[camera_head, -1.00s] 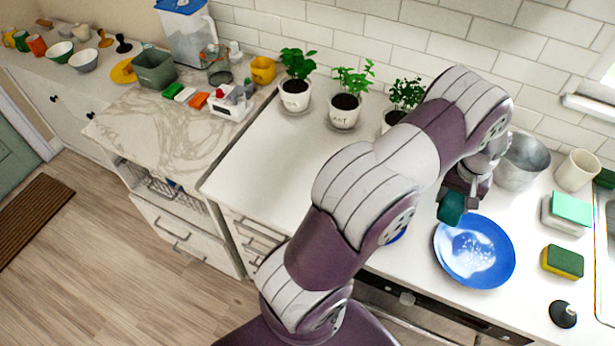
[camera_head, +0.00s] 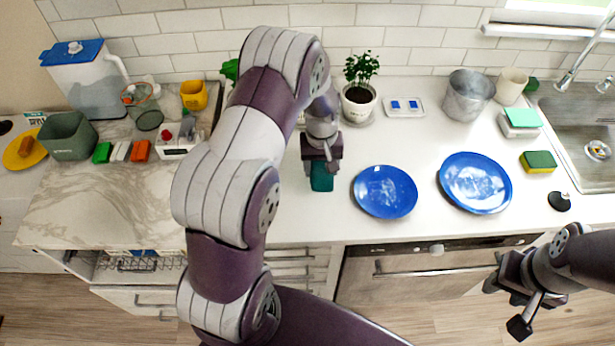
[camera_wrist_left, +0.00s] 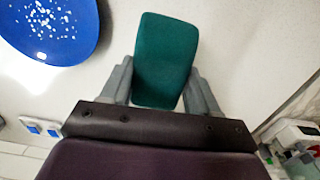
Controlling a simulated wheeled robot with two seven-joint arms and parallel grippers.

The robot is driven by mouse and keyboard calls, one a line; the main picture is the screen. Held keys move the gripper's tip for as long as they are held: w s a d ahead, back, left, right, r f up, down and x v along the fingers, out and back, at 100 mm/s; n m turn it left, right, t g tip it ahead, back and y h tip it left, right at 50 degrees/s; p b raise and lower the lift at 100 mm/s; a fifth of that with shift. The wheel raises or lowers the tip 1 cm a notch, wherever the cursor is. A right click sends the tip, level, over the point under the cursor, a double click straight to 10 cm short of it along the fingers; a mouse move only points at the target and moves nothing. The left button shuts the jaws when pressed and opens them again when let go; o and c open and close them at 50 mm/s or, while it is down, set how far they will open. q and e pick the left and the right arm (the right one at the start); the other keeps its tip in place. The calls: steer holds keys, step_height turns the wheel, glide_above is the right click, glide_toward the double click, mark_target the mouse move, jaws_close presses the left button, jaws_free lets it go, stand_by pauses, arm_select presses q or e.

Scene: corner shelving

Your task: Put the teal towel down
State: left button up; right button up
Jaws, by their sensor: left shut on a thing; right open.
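The teal towel (camera_head: 321,178) looks like a small folded block. My left gripper (camera_head: 322,164) is shut on it, to the left of the nearer blue plate and apart from it. In the left wrist view the towel (camera_wrist_left: 166,58) sits between the two fingers of my left gripper (camera_wrist_left: 164,85), with white counter behind it. Whether its lower end touches the counter I cannot tell. My right gripper (camera_head: 506,306) is open and empty, low at the right, in front of the counter.
Two blue plates (camera_head: 385,191) (camera_head: 475,182) lie on the white counter (camera_head: 330,222). A potted plant (camera_head: 358,102), a white tray with blue pieces (camera_head: 404,107) and a metal pot (camera_head: 467,95) stand behind. A green-yellow sponge (camera_head: 538,162) is at the right. Counter around the towel is clear.

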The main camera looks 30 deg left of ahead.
mark_target(311, 189)
arm_select(q)
steer(key=shift+s+a+f, duration=0.8)
steer(key=shift+s+a, duration=0.15)
steer(key=shift+a, duration=0.15)
steer(key=f+p, duration=0.1)
steer(key=f, duration=0.2)
steer(key=shift+d+f+p, duration=0.2)
steer(key=shift+f+p, duration=0.15)
steer(key=shift+f, duration=0.05)
steer(key=shift+w+f, duration=0.15)
steer(key=shift+f, duration=0.05)
steer(key=shift+a, duration=0.15)
arm_select(e)
step_height(311, 189, up, 2)
steer(key=shift+a+r, duration=0.1)
steer(key=shift+a, duration=0.05)
arm_select(q)
steer(key=shift+f, duration=0.15)
steer(key=o, duration=1)
steer(key=shift+o, duration=1)
